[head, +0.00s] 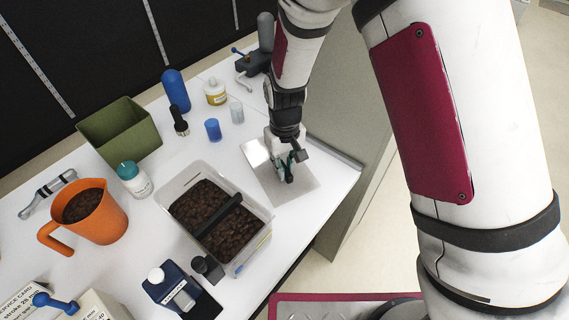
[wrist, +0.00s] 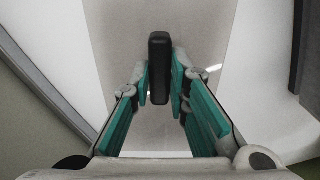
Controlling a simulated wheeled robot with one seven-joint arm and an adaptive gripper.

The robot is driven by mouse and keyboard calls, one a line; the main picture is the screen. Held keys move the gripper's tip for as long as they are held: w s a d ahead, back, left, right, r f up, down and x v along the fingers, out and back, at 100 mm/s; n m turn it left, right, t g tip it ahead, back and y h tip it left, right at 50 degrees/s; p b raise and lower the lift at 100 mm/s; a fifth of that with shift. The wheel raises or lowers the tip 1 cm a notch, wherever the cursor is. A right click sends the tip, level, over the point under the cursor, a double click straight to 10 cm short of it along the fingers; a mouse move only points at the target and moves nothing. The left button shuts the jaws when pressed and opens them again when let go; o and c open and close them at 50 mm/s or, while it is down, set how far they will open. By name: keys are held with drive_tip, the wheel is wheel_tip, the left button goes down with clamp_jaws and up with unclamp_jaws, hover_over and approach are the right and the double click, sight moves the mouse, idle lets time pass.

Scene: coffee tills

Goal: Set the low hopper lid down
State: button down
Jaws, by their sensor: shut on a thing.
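The hopper lid (head: 298,190) is a flat, pale, see-through sheet at the right end of the white table. In the wrist view the lid (wrist: 120,60) carries a black upright handle (wrist: 159,60). My gripper (head: 286,172) is above the lid, with its teal fingers (wrist: 160,88) on both sides of the handle, shut on it. Whether the lid touches the table or hangs just above it, I cannot tell. The low hopper (head: 173,193) is a clear open bin of dark beans with a black bar across it, left of the lid.
On the white table (head: 150,215) stand an orange jug (head: 100,225) of beans, a green bin (head: 120,130), a white jar with a teal cap (head: 131,180), a blue bottle (head: 176,92) and a blue cup (head: 213,130). The table's right edge is close to the lid.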

drive_tip(key=shift+f, duration=0.55)
drive_tip(key=shift+r, duration=0.2)
drive_tip(key=shift+r+p, duration=0.35)
drive_tip(key=shift+r, duration=0.55)
drive_tip(key=shift+f, duration=0.2)
idle(0.6)
drive_tip(key=shift+f+b, duration=0.35)
drive_tip(key=shift+f, duration=0.5)
drive_tip(key=shift+r, duration=0.2)
drive_tip(key=shift+r+p, duration=0.55)
drive_tip(key=shift+r, duration=0.3)
